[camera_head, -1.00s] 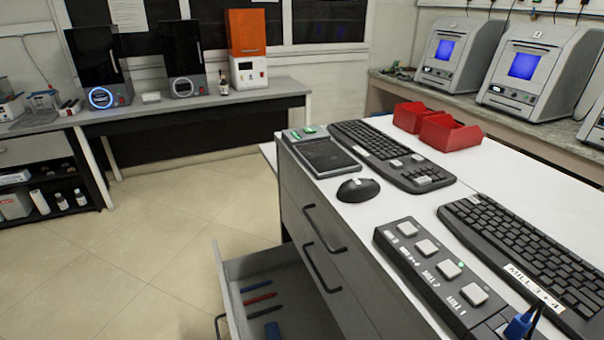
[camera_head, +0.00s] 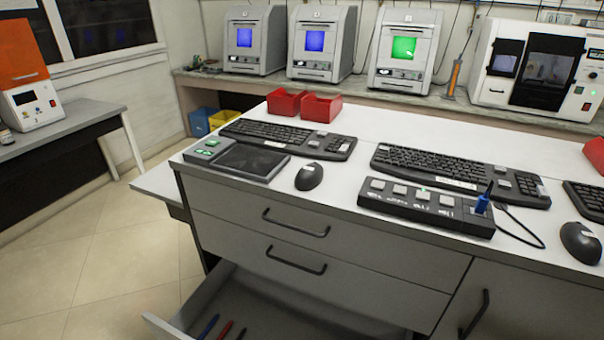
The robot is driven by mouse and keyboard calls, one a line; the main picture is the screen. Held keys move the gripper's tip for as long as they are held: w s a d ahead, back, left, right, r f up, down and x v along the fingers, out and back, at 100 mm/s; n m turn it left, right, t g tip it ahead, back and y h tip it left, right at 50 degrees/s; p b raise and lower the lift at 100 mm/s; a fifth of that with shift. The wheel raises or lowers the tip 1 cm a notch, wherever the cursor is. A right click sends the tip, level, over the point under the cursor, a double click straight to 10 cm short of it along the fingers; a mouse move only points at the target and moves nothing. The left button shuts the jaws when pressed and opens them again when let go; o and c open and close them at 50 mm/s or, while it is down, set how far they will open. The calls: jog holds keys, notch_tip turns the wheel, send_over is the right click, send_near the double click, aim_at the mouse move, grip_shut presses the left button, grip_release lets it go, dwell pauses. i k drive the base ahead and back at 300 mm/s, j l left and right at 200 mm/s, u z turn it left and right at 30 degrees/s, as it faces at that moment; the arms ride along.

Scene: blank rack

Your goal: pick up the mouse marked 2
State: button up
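A dark mouse (camera_head: 309,177) lies on the white worktop (camera_head: 362,128), just right of the touchpad panel and in front of the left keyboard. A small pale patch shows on its back, but I cannot read a number there. A second dark mouse (camera_head: 579,243) lies near the right edge of the view, by the worktop's front edge. It too has a small pale mark that I cannot read. I cannot tell which mouse is marked 2. My gripper is not in view.
Keyboards (camera_head: 460,175), a switch box (camera_head: 424,206) with a blue plug and cable, a touchpad panel (camera_head: 237,160) and red bins (camera_head: 303,105) crowd the worktop. An open drawer (camera_head: 290,311) juts out below. Floor (camera_head: 95,270) is clear at left. Machines line the back bench.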

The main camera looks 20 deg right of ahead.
aim_at(310, 176)
jog(key=i+j, duration=0.2)
jog(key=j, duration=0.15)
jog(key=i+j+z, duration=0.1)
jog(key=j, duration=0.3)
jog(key=i+j, duration=0.5)
jog(key=j, duration=0.25)
jog(key=z, duration=0.05)
